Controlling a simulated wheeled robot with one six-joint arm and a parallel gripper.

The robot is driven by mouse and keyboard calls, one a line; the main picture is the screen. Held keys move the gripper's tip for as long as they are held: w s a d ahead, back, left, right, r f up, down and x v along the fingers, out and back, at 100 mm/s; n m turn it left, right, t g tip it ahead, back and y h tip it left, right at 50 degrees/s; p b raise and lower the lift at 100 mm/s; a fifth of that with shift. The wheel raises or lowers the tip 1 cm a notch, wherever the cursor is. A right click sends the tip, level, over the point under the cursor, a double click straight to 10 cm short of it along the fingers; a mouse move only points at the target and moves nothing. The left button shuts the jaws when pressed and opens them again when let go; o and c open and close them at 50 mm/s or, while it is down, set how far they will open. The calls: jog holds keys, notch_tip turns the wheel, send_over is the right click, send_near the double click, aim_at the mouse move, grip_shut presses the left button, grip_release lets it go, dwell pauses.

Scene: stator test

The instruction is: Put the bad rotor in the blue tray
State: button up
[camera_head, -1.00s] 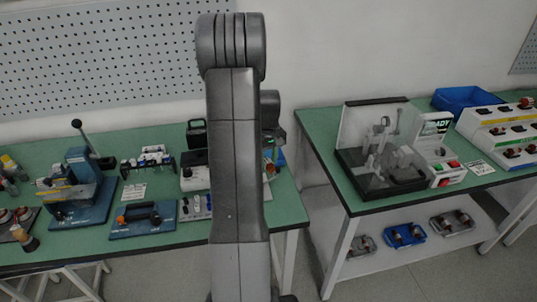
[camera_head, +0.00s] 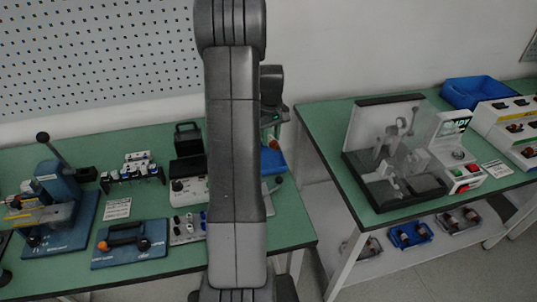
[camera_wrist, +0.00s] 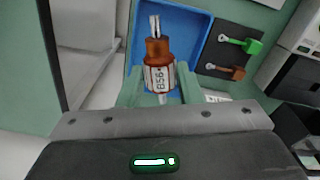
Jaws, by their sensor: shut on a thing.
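In the wrist view my gripper (camera_wrist: 162,88) is shut on a rotor (camera_wrist: 158,52) with a metal shaft, a copper-brown body and a white printed label band. The rotor points away from the camera, in front of a blue tray (camera_wrist: 199,28). I cannot tell how high it is above the tray floor. In the head view my gripper (camera_head: 272,112) is partly hidden behind my arm. A blue patch, likely the tray (camera_head: 275,161), shows under it on the left bench, mostly hidden by my arm.
Beside the tray is a dark panel (camera_wrist: 231,50) with a green and a brown piece. The left bench holds a lever press (camera_head: 55,205) and a black case (camera_head: 188,138). The right bench holds a clear-shielded tester (camera_head: 395,155) and a blue bin (camera_head: 474,93). A gap separates the benches.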

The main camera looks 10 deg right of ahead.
jog(key=b, duration=0.3)
send_over(271, 161)
jog(key=shift+f, duration=2.8)
jog(key=o, duration=1.1)
jog(key=shift+o, duration=0.2)
jog(key=shift+r, duration=0.15)
notch_tip(271, 161, up, 14)
jog(key=shift+f+b, duration=0.2)
jog(key=shift+b, duration=0.15)
jog(key=shift+f, duration=0.1)
